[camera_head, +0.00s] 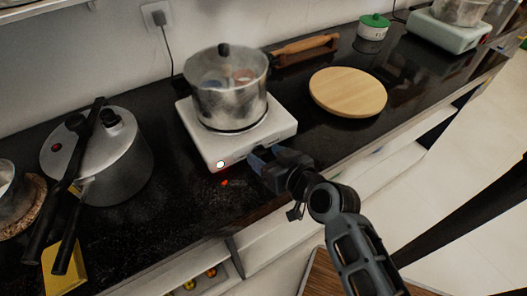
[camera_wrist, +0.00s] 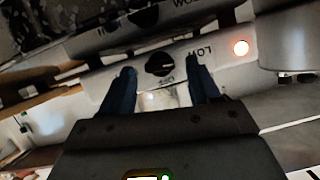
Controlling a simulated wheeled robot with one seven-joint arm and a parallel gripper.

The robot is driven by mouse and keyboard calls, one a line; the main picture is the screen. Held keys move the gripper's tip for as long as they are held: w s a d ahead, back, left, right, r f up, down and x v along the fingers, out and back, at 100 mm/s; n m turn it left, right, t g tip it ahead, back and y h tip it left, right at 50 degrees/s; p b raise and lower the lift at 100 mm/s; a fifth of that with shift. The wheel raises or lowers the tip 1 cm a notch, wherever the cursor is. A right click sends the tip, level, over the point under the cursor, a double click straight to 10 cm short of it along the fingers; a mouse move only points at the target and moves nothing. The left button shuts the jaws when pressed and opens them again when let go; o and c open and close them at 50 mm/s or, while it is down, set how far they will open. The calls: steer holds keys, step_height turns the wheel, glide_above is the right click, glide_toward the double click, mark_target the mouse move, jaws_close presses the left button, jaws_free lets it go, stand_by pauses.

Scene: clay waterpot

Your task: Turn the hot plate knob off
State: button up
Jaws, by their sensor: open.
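The white hot plate (camera_head: 285,122) stands on the dark counter with a glass-lidded pot (camera_head: 228,95) on it. In the head view my gripper hides the knob. My gripper (camera_head: 262,156) is open at the hot plate's front. In the wrist view its fingers (camera_wrist: 161,72) are on either side of the knob, with visible gaps. I cannot tell the knob's setting.
A round wooden board (camera_head: 347,92) lies right of the hot plate. A green-lidded container (camera_head: 373,28) is farther back. The glossy counter mirrors the panel in the wrist view.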

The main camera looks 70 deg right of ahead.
steer(key=shift+c, duration=0.2)
steer(key=c, duration=1)
steer(key=m, duration=0.1)
steer(key=m+t+y+b, duration=0.1)
steer(key=shift+s+d+f+m+y, duration=0.1)
steer(key=shift+d+f+m+y, duration=0.1)
steer(key=shift+m+y, duration=0.15)
steer(key=shift+s+d+f+m+t+y+b, duration=0.1)
steer(key=shift+m+t+y+b, duration=0.25)
steer(key=shift+m+t+b, duration=0.6)
steer(key=shift+m+g, duration=0.25)
steer(key=shift+m, duration=0.05)
steer(key=o, duration=1)
